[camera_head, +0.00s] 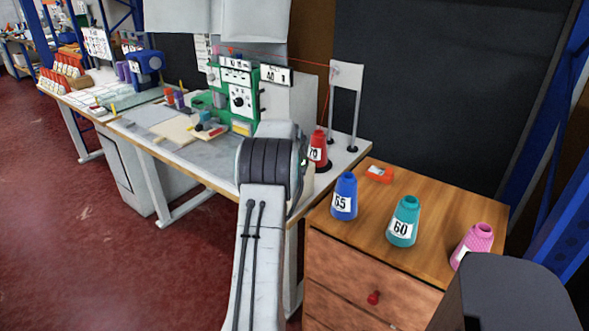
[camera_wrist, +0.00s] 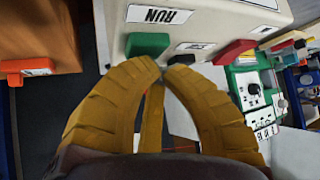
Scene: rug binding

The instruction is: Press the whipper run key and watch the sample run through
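The green run key (camera_wrist: 148,45) sticks out from a pale machine housing (camera_wrist: 115,17) in the wrist view, beside an upside-down label reading RUN (camera_wrist: 160,15). A red key (camera_wrist: 234,52) is to its right, with a small label between them. My gripper (camera_wrist: 167,67) has yellow ribbed fingers whose tips meet, with nothing seen between them. The tips are close beside the green key; I cannot tell whether they touch it. In the head view my arm hides the keys and gripper. A red cone marked 70 (camera_head: 317,150) stands behind my arm. No moving sample shows.
A wooden drawer cabinet (camera_head: 440,262) bears a blue cone marked 65 (camera_head: 344,196), a teal cone marked 60 (camera_head: 404,221), a pink cone (camera_head: 473,243) and a small red labelled object (camera_head: 379,174). A green panel with a dial (camera_head: 239,98) stands on the workbench (camera_head: 222,178). Red floor (camera_head: 105,250) is clear at left.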

